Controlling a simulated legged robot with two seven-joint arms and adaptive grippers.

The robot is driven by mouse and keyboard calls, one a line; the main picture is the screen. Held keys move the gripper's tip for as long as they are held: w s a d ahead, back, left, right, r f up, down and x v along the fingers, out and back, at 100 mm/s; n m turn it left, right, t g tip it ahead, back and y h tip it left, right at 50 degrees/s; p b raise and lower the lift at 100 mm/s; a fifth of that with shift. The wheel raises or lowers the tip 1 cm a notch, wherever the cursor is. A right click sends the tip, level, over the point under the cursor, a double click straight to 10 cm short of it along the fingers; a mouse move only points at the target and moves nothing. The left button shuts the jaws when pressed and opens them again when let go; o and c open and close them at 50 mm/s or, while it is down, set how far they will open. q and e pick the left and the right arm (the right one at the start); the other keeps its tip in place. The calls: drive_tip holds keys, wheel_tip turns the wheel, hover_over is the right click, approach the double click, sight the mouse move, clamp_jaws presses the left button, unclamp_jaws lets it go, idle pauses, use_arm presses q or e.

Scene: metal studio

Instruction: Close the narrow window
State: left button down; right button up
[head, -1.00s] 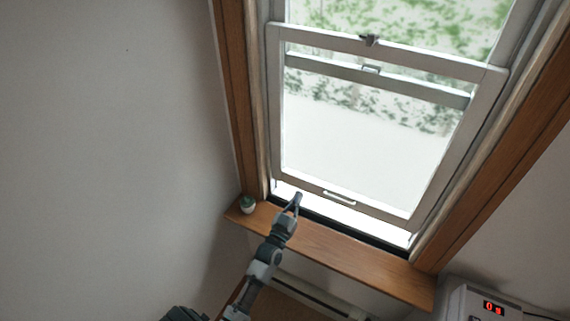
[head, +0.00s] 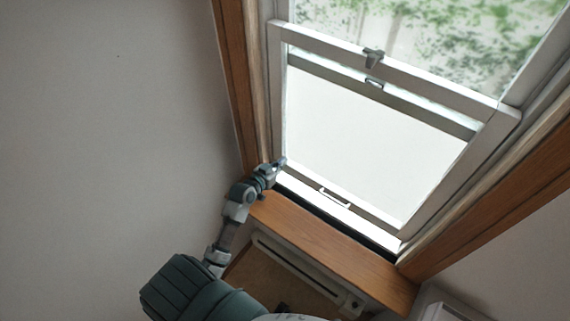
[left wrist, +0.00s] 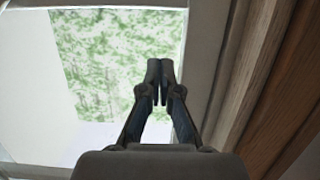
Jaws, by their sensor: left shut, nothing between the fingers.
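The narrow window's white sash (head: 440,85) stands a little raised, with a bright strip of gap between its bottom rail and the dark track at the sill. A small handle (head: 335,198) sits on the bottom rail and a latch (head: 373,57) on the top rail. My left gripper (head: 281,162) is shut and empty at the sash's lower left corner; I cannot tell if it touches. In the left wrist view its closed fingers (left wrist: 159,75) show before the glass, beside the frame. My right gripper is not in view.
A wooden sill (head: 330,240) runs below the window, with wooden trim (head: 235,90) up the left side. A panel with a pale bar (head: 300,275) lies below the sill. A white box (head: 450,308) stands at the lower right. The left wall is bare.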

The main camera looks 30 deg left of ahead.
sight(291, 162)
use_arm(q)
drive_tip(key=shift+x, duration=1.2)
wheel_tip(291, 162, down, 2)
drive_tip(key=shift+w+d+f, duration=0.1)
drive_tip(key=shift+w+d, duration=0.05)
drive_tip(key=shift+d+f, duration=0.15)
drive_tip(key=shift+f, duration=0.5)
drive_tip(key=shift+w+f, duration=0.15)
drive_tip(key=shift+f, duration=0.1)
